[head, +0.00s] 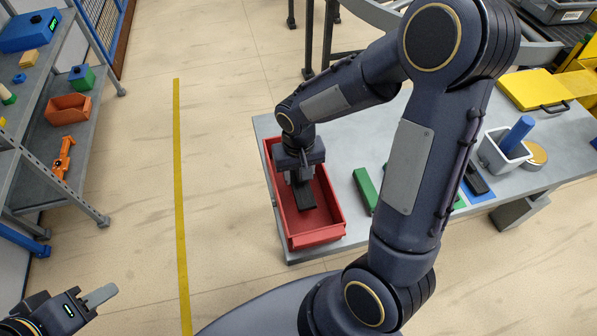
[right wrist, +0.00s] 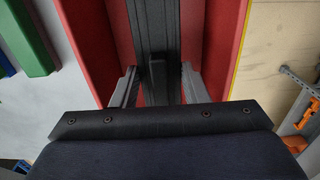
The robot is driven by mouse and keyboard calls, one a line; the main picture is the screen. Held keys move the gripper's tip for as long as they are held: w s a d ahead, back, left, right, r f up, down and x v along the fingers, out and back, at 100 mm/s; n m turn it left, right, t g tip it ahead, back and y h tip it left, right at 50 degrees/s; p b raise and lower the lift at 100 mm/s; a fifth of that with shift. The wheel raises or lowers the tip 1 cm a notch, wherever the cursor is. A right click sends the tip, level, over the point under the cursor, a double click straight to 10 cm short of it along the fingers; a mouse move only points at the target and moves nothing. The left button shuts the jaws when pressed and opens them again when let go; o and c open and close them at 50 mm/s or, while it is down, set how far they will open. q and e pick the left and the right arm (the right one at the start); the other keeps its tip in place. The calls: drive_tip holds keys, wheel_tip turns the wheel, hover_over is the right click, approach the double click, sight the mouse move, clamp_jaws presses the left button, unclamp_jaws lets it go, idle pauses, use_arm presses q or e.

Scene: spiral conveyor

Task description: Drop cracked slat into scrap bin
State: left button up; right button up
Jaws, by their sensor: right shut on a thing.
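The red scrap bin (head: 332,238) sits on the left end of the grey table. My right gripper (head: 301,180) points down inside the bin, shut on the dark slat (head: 308,197). In the right wrist view, the slat (right wrist: 154,25) runs away from between the fingers (right wrist: 160,88), with the red bin wall (right wrist: 222,45) beside it. Whether the slat touches the bin floor is hard to tell, and no crack shows clearly. My left gripper (head: 101,295) is at the lower left over the floor, away from the table; its finger opening is not clear.
A green bar (head: 365,190) lies just right of the bin. Further right are a white cup (head: 503,153) with a blue cylinder (head: 517,132), a blue mat (head: 478,196) and a yellow case (head: 537,89). A shelf (head: 85,135) stands left; open floor lies between.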

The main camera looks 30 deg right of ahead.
sight(298, 173)
drive_tip(key=o, duration=1.1)
drive_tip(key=shift+r+p, duration=0.25)
drive_tip(key=shift+p, duration=0.05)
wheel_tip(298, 173, up, 12)
drive_tip(key=s+a+r+t+y, duration=0.1)
drive_tip(key=s+t+y, duration=0.1)
drive_tip(key=s, duration=0.5)
drive_tip(key=s+r+n+t+y, duration=0.1)
drive_tip(key=s+r+t, duration=0.1)
drive_tip(key=s, duration=0.5)
drive_tip(key=shift+s+a+r+t+y+p, duration=0.3)
drive_tip(key=shift+s+a+t+y, duration=0.1)
drive_tip(key=shift+t, duration=0.4)
